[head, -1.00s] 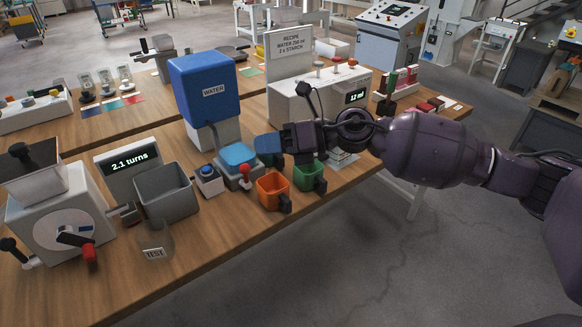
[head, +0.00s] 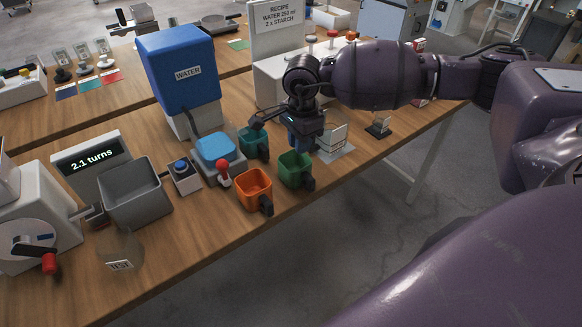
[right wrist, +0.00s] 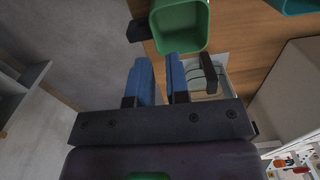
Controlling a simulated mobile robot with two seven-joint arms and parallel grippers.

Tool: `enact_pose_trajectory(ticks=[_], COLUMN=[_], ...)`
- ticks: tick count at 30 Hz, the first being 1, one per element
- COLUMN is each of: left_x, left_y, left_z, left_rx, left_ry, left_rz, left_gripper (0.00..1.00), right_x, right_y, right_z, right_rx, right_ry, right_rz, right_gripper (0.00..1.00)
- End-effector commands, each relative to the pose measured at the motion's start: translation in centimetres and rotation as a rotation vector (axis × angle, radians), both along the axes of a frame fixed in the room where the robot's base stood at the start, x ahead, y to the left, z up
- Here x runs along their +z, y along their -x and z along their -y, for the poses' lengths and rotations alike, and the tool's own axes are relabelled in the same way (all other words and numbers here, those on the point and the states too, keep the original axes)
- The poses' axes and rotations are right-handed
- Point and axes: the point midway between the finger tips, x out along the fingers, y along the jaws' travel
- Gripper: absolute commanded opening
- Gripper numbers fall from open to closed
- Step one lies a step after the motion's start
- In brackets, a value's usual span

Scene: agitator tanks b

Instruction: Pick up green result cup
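The green result cup (head: 295,171) stands upright on the near wooden table, its dark handle toward the front edge. It also shows at the top of the right wrist view (right wrist: 181,28), ahead of the fingertips. My right gripper (head: 299,144) hangs just behind and above the cup in the head view. In the right wrist view its two blue fingers (right wrist: 158,60) are apart with nothing between them. Whether a finger touches the cup cannot be told. My left gripper is not in view.
An orange cup (head: 254,189) stands left of the green one, a teal cup (head: 252,143) behind. A white card stand (head: 335,141) is close on the right. A red-knobbed device with a blue top (head: 216,149) is further left. The table's front edge is near.

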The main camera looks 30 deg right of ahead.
Motion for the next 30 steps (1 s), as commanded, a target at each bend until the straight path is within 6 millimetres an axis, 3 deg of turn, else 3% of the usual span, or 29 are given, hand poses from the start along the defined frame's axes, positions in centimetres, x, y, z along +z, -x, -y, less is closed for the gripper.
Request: enact_pose_trajectory(ticks=[5,15,23,30], left_x=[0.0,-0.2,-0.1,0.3], left_y=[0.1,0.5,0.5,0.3], left_z=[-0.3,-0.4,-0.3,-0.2], left_rx=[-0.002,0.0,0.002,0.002], left_ry=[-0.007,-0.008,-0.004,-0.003], left_rz=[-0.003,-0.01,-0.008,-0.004], left_gripper=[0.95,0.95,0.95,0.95], right_x=[-0.4,-4.8,-6.3,-9.5], right_y=[0.3,0.4,0.4,0.6], right_z=[0.2,0.1,0.0,-0.1], right_rx=[0.039,0.038,0.037,0.036], right_ry=[0.013,0.009,0.009,0.009], right_rz=[-0.017,-0.018,-0.016,-0.016], right_gripper=[0.16,0.16,0.16,0.16])
